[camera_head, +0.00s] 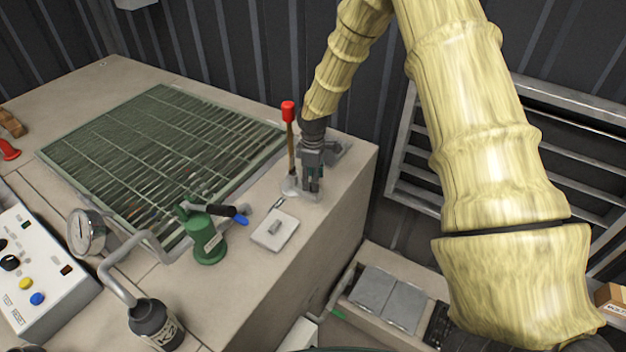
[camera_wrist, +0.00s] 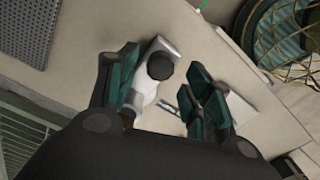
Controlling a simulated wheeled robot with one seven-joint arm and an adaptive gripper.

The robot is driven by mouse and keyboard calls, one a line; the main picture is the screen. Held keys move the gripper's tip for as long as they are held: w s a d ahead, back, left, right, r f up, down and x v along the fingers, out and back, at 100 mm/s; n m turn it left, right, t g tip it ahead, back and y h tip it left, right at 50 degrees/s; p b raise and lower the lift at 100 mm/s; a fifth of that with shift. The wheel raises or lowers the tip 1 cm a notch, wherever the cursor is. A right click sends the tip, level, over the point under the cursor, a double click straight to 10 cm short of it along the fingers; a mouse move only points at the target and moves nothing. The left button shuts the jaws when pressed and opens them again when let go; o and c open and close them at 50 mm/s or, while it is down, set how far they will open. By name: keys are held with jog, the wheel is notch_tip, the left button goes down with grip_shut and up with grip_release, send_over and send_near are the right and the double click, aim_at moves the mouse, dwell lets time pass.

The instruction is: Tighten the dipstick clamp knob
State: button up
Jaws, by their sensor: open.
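My gripper (camera_head: 312,182) points down over the pale bench top, right of an upright brown stick (camera_head: 290,145) with a red top (camera_head: 288,111). The stick's foot meets a small light metal fitting (camera_head: 291,186). In the wrist view, a dark round knob (camera_wrist: 160,66) sits on a light grey metal piece (camera_wrist: 158,50). My gripper's two green-padded fingers stand open, one on each side of the knob. They look apart from it, but I cannot tell their height relative to it. In the head view the gripper hides the knob.
A flat grey plate (camera_head: 275,229) and a green valve (camera_head: 206,238) with a black lever stand in front. A green-framed grating (camera_head: 160,150) lies to the left. A pressure gauge (camera_head: 86,232) and control panel (camera_head: 40,275) are further left. The bench edge drops off at right.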

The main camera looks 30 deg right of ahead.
jog(key=shift+f, duration=0.95)
jog(key=c, duration=1)
